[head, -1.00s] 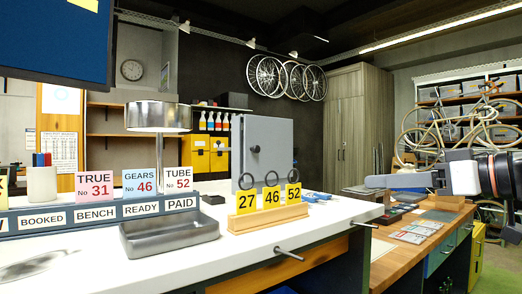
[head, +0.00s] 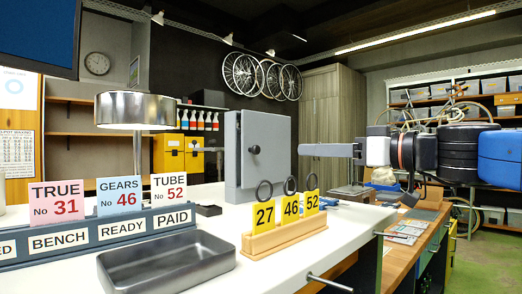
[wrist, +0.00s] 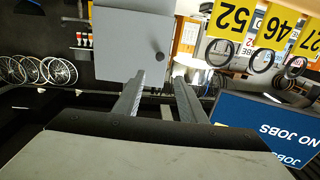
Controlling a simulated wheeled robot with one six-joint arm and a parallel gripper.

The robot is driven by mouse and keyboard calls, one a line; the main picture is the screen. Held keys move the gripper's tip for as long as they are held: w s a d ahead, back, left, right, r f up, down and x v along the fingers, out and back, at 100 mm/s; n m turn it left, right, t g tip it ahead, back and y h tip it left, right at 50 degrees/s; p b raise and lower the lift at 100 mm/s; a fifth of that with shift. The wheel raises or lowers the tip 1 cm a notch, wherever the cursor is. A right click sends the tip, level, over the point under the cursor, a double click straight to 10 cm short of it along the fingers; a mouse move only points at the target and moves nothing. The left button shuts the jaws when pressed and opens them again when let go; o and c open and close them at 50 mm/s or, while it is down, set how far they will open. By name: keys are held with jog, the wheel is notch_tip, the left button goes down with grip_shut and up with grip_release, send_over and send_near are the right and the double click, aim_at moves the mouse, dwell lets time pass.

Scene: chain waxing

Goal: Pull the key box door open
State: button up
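The grey key box (head: 234,170) stands on the white counter. Its flat grey door (head: 272,170) carries a dark round knob (head: 254,149); I cannot tell whether the door is fully closed. My gripper (head: 302,150) is to the right of the box, about level with the knob, its fingers pointing left. In the wrist view, which is upside down, my gripper (wrist: 160,77) is open and empty. There the door (wrist: 125,40) and knob (wrist: 160,57) lie just beyond the fingertips, with the knob roughly in line with the gap and apart from the fingers.
A wooden block (head: 285,235) with yellow number tags and dark rings stands in front of the box. A grey tray (head: 165,270), a metal lamp (head: 136,111) and a sign rail (head: 100,237) are to the left. A wooden bench (head: 400,250) is at the right.

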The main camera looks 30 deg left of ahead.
aim_at(258, 149)
jog(key=w+a, duration=0.1)
jog(key=a, duration=0.4)
jog(key=w+a, duration=0.1)
jog(key=a, duration=0.9)
jog(key=shift+w+a, duration=0.1)
jog(key=shift+w, duration=0.3)
grip_shut()
